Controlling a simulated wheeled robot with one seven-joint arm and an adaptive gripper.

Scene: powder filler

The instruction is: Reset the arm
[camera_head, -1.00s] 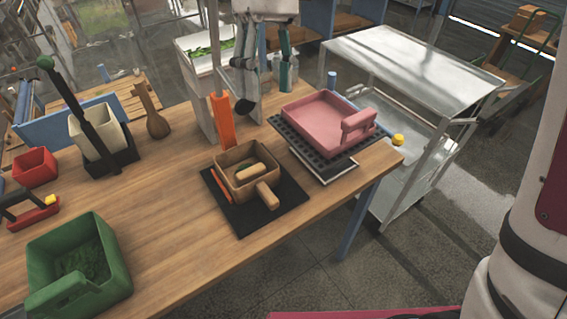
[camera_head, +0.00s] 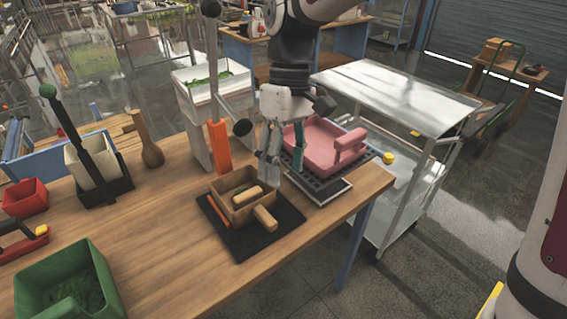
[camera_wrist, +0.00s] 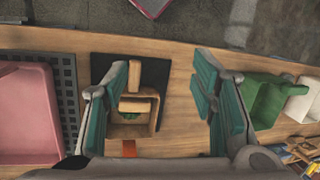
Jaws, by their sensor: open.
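My gripper (camera_head: 284,150) is in the head view above the back of the workbench, between a wooden box (camera_head: 232,190) and a pink tray (camera_head: 318,142). In the wrist view my gripper (camera_wrist: 163,85) is open and empty, its teal-padded fingers wide apart. The wooden box (camera_wrist: 152,112) shows between the fingers, below and apart from them. It has a handle and holds some green material and a light wooden piece. It sits on a black mat (camera_head: 282,222). The pink tray rests on a dark perforated plate and also shows at the left of the wrist view (camera_wrist: 25,110).
The wooden workbench (camera_head: 160,235) carries a green bin (camera_head: 35,280), a red bin (camera_head: 24,198), a white container (camera_head: 90,165) and an orange upright (camera_head: 219,145). A metal cart (camera_head: 395,95) stands beyond its right end. The front strip of the bench is clear.

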